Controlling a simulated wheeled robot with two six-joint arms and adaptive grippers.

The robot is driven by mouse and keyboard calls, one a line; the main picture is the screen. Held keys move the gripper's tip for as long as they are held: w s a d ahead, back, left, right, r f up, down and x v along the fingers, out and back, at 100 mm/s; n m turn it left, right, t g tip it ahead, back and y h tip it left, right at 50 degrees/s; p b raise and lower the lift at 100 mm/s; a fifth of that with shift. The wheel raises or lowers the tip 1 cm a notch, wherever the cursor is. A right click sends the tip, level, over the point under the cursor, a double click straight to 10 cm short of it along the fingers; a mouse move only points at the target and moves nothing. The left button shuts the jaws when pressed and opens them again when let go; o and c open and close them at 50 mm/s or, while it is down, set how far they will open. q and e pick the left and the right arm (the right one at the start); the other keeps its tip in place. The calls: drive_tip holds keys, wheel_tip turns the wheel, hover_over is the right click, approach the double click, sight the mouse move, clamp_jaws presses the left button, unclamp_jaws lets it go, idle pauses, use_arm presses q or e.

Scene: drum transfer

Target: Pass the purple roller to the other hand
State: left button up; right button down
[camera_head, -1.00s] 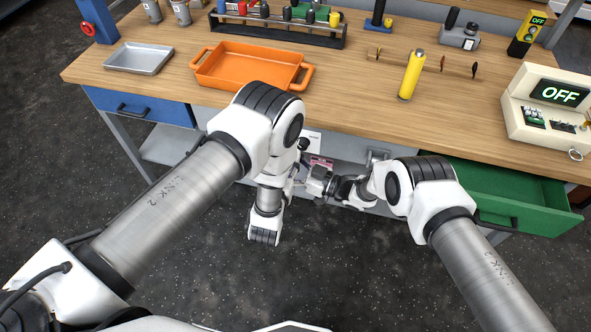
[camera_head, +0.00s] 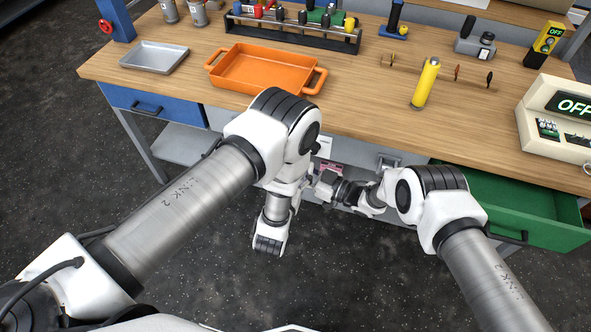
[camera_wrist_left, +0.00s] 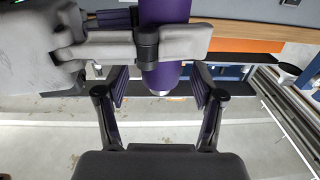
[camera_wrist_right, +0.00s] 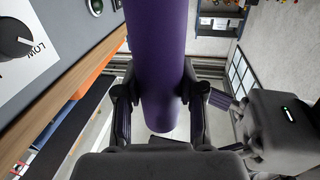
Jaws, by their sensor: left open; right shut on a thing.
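The purple roller (camera_wrist_right: 158,50) runs between the fingers of my right gripper (camera_wrist_right: 160,88), which is shut on it. In the left wrist view the roller (camera_wrist_left: 164,72) hangs down from the top, with the right gripper's fingers across it. My left gripper (camera_wrist_left: 160,84) is open, its fingers on either side of the roller's lower end. I cannot tell whether they touch it. In the right wrist view part of the left gripper (camera_wrist_right: 225,100) shows at the right. In the head view the left arm hides most of the roller and the left gripper.
The workbench (camera_head: 370,120) lies ahead, with an orange tray (camera_head: 265,70), a grey tray (camera_head: 154,55), a yellow cylinder (camera_head: 425,83) and a box reading OFF (camera_head: 557,120) on it. An open green drawer (camera_head: 520,200) juts out at the right. The floor in front is clear.

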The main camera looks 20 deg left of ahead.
use_arm(q)
drive_tip(key=s+a+f+m+g, duration=0.1)
drive_tip(key=s+a+f+g, duration=0.2)
drive_tip(key=s+f+g, duration=0.5)
drive_tip(key=s+a+f+g, duration=0.2)
drive_tip(key=s+f+g, duration=0.3)
drive_tip(key=s, duration=0.5)
drive_tip(key=s+a+r+g, duration=0.2)
drive_tip(key=s+a, duration=0.1)
drive_tip(key=s, duration=0.3)
drive_tip(key=s+a+r+n+g, duration=0.1)
drive_tip(key=s+a+r+g, duration=0.1)
drive_tip(key=s, duration=0.3)
drive_tip(key=shift+s+a+r+g, duration=0.3)
drive_tip(key=shift+s+a+g, duration=0.1)
drive_tip(key=shift+a+g, duration=0.1)
